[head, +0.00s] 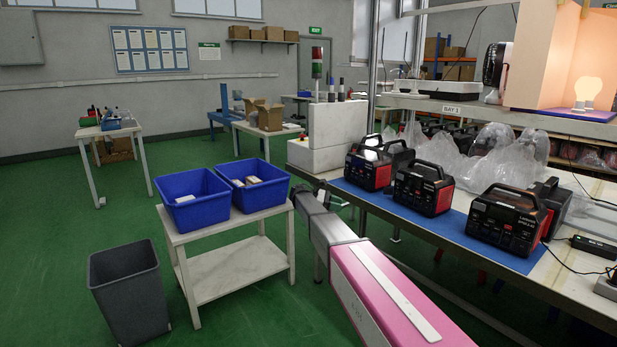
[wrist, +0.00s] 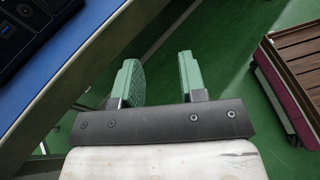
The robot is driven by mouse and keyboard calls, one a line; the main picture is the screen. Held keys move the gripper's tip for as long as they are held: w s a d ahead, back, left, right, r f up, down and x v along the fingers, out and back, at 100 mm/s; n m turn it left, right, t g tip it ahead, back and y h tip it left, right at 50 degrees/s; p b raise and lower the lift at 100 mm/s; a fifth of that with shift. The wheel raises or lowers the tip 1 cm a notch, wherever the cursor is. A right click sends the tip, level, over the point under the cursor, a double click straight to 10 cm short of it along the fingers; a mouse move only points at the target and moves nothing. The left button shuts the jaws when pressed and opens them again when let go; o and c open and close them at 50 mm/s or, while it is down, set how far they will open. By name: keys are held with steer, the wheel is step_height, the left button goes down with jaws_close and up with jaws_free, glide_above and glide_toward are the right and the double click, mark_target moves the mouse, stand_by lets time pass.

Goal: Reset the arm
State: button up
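My gripper (wrist: 159,62) shows in the wrist view with its two green-padded fingers apart and nothing between them. Green floor lies beyond the fingers. The edge of the workbench with its blue mat (wrist: 65,62) is to the left of the fingers, apart from them. In the head view my pink and grey arm (head: 362,285) reaches from the bottom right towards the middle, between the bench and a small white table. The gripper itself cannot be made out clearly in the head view.
Several black and red power stations, one of them nearest the front (head: 502,220), stand on the bench's blue mat (head: 455,230). Two blue bins (head: 193,212) stand on the small white table (head: 238,262) left of my arm. A grey waste bin (head: 130,300) stands on the floor.

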steer(key=s+d+f+m+y, duration=0.35)
steer(key=s+f, duration=0.25)
steer(key=s, duration=0.3)
steer(key=s+d+f+m+y, duration=0.25)
steer(key=s+d+f, duration=0.3)
steer(key=s, duration=0.45)
steer(key=s+a+f+m+t+y, duration=0.1)
steer(key=s+f+m+y, duration=0.2)
steer(key=s, duration=0.6)
steer(key=s+a+f+m+y, duration=0.1)
steer(key=s+f+m+y, duration=0.2)
steer(key=s+m+y, duration=0.3)
steer(key=s, duration=0.4)
steer(key=shift+s+t, duration=0.3)
steer(key=shift+t, duration=0.1)
steer(key=shift+f, duration=0.1)
